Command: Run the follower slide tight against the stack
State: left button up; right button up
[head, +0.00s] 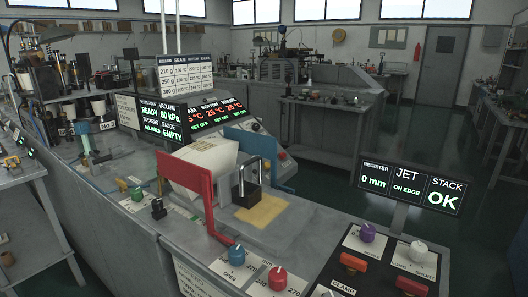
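A stack of cream-white blanks (218,156) stands tilted on the grey machine bed in the head view, between a red upright plate (190,171) and a blue upright plate (250,141). The red plate hides part of it. A black block with a tall metal loop handle (249,179) stands just right of the stack and looks like the follower slide. I cannot tell whether it touches the stack. Neither of my grippers is in view.
A yellow pad (263,211) lies on the bed in front of the block. Blue (236,255) and red (277,277) knobs stand at the front. A display (412,187) reads REGISTER 0 mm, JET ON EDGE, STACK OK. A control panel (372,263) with coloured knobs is at lower right.

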aim_at(236, 186)
jog(key=i+j+z, duration=0.15)
jog(key=j+z, duration=1.5)
jog(key=j, duration=0.1)
